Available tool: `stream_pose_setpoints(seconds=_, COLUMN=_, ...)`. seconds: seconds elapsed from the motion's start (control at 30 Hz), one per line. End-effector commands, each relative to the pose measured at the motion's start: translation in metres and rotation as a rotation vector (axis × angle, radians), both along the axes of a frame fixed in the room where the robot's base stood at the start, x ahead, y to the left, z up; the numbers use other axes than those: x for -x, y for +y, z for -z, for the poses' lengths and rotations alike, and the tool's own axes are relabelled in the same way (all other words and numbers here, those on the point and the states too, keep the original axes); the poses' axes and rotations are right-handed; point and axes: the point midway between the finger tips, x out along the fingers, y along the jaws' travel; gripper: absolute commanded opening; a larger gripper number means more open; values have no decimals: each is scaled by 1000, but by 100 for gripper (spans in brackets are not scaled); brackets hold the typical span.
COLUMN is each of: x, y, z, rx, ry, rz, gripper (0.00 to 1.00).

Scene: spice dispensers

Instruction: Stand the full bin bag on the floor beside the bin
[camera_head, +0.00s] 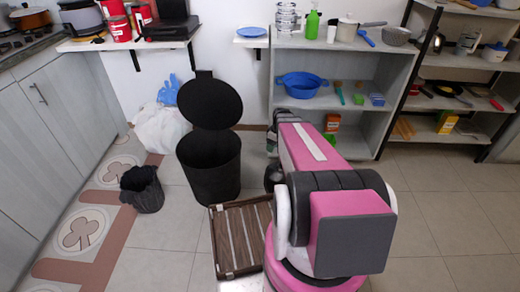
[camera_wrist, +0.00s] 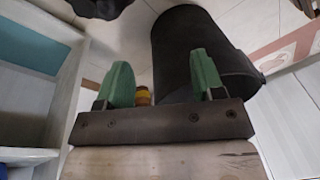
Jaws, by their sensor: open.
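The black bin (camera_head: 208,180) stands on the floor in the head view, its round lid (camera_head: 208,102) raised; its inside is dark. A dark, crumpled bin bag (camera_head: 142,190) stands upright on the floor left of the bin, with a gap between them. My gripper is hidden behind my arm in the head view. In the wrist view my gripper (camera_wrist: 155,82) has its green fingers apart, with nothing held between them. The bin (camera_wrist: 195,50) shows beyond the fingers, and I cannot tell the distance. A dark shape (camera_wrist: 98,8) at the top edge is cut off and unclear.
A white bag (camera_head: 160,130) lies by the wall behind the bin. A slatted wooden crate (camera_head: 222,240) lies in front of the bin, close to my arm. Cabinets (camera_head: 50,115) line the left and a shelf (camera_head: 345,112) stands at the right. Tiled floor is clear at front left.

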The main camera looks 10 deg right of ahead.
Motion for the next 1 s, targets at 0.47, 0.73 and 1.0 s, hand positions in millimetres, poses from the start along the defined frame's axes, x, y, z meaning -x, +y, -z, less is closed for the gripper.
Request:
stream_pose_setpoints(seconds=0.47, x=108, y=100, z=-95, rx=144, ry=75, rz=669, gripper=62)
stream_pose_setpoints(seconds=0.73, x=115, y=106, z=-101, rx=157, ry=75, rz=748, gripper=62)
stream_pose_setpoints(seconds=1.0, x=114, y=106, z=-101, rx=156, ry=76, rz=746, gripper=62)
